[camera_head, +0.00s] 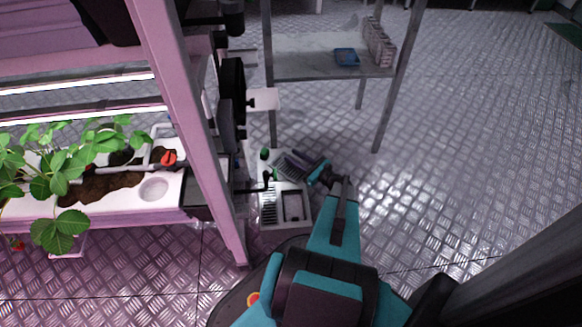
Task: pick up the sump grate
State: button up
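A pale sump-like box (284,221) stands on the floor to the left of my arm. Its top shows a slotted part on the left and a dark rectangular opening on the right. A dark slotted piece (291,167), which looks like the sump grate, lies at a tilt just behind the box.
A planter rack with strawberry plants (65,180) and a pink post (190,130) stands on the left. A metal table (310,58) behind carries a blue tray (347,57). Dark equipment stands between post and table. The floor (480,150) on the right is clear.

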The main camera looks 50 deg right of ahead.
dwell(0.4)
grip_shut()
jog(key=shift+r, duration=0.1)
jog(key=shift+r+p, duration=0.45)
jog(key=shift+r, duration=0.25)
jog(key=shift+s+r+p, duration=0.2)
jog(key=shift+r+p, duration=0.15)
jog(key=shift+r, duration=0.25)
jog(key=shift+s+r+p, duration=0.15)
jog(key=shift+r+p, duration=0.2)
jog(key=shift+r, duration=0.25)
jog(key=s+r+p, duration=0.1)
jog(key=s+p, duration=0.3)
jog(key=s, duration=1.1)
jog(key=shift+s+a, duration=0.15)
jog(key=shift+a, duration=0.15)
